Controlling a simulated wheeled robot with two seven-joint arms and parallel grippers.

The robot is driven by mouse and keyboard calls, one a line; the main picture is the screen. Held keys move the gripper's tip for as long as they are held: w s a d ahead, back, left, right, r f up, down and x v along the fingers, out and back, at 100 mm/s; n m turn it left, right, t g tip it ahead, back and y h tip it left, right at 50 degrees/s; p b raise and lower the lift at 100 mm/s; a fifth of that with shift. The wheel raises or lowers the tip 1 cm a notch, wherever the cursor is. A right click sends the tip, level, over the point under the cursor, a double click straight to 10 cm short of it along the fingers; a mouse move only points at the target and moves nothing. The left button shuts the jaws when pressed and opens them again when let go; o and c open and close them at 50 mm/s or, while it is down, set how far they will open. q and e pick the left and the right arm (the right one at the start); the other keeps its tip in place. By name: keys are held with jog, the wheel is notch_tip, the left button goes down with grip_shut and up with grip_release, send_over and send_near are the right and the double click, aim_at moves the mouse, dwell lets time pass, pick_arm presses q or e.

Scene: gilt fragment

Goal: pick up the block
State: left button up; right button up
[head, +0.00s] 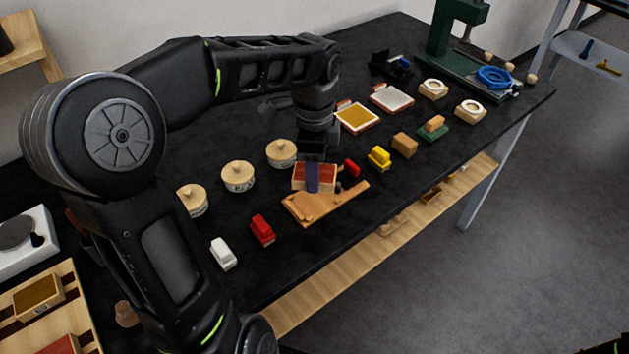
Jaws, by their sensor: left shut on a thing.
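My left gripper (314,163) points down over the middle of the dark table. It is shut on a wooden block with a red face (328,174). A violet-blue strip (312,180) runs down the middle of the block's near side. The fingertips are mostly hidden. My right gripper is out of view.
Round lidded wooden boxes (238,177) stand left of the block. Red (262,230) and white (223,254) small blocks lie in front. A small red piece (349,169) and yellow one (379,158) are close on the right. A green press (462,50) stands at the back.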

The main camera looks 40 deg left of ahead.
pick_arm(q)
notch_tip(320, 180, up, 5)
jog(key=shift+r, duration=0.1)
dwell(0.7)
